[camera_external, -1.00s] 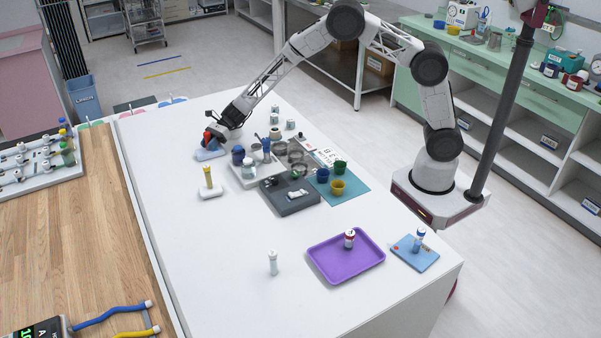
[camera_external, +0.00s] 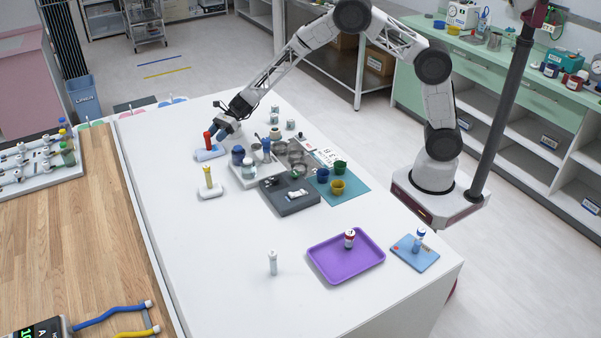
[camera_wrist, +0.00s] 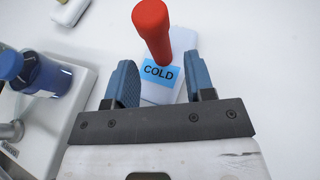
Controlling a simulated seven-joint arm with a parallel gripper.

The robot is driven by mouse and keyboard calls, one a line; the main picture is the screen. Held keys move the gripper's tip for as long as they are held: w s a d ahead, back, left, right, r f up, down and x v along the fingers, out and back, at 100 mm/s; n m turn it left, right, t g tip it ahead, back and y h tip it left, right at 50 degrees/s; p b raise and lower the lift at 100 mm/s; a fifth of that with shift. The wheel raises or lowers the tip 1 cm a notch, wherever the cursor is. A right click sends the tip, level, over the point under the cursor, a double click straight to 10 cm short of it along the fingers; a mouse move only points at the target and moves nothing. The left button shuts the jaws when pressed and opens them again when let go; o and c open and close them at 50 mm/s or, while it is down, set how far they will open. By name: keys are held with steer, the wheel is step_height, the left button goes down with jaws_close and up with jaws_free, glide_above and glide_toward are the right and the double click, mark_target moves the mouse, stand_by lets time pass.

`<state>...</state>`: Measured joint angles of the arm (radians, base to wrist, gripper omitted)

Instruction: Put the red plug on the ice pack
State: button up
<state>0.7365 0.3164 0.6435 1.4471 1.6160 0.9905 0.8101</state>
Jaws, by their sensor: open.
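The red plug (camera_external: 208,140) stands upright on the ice pack (camera_external: 212,154) at the far left of the white table. In the wrist view the red plug (camera_wrist: 153,30) stands beyond my fingertips, over the pale ice pack (camera_wrist: 182,42) with its blue "COLD" label. My gripper (camera_external: 219,133) is just right of the plug in the outside view. In the wrist view my gripper (camera_wrist: 162,82) is open, with its two blue fingers apart and nothing between them but the label's end below. The plug's foot is partly hidden behind its own body.
A white tray (camera_external: 236,167) with blue bottles is close on the right. A yellow plug on a white base (camera_external: 210,192) stands nearer the camera. A dark grey box (camera_external: 290,202), a purple tray (camera_external: 330,262) and a blue card (camera_external: 424,260) lie further right. The table's left front is mostly clear.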

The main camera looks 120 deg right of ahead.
steer(key=v, duration=0.7)
stand_by(0.6)
steer(key=s+a+r+n+g+y, duration=0.15)
steer(key=a+r+n, duration=0.3)
steer(key=a, duration=0.45)
steer(key=a+r+n+g+y, duration=0.1)
steer(key=a+r+n+g, duration=0.15)
steer(key=a+r, duration=0.55)
steer(key=s+a+r+n+g+h, duration=0.1)
steer(key=s+a+r+n+g, duration=0.25)
steer(key=a, duration=0.65)
steer(key=s+a+r+n, duration=0.2)
steer(key=s+a+n, duration=0.35)
steer(key=a, duration=0.45)
steer(key=s+a+r+n+g+h, duration=0.35)
steer(key=s+a+n, duration=0.35)
steer(key=s+a, duration=0.65)
steer(key=s+a+n+t+h, duration=0.1)
steer(key=s+a+n+h, duration=0.2)
steer(key=s+n, duration=0.5)
steer(key=s, duration=1.1)
steer(key=shift+s+f, duration=0.15)
steer(key=shift+s, duration=0.2)
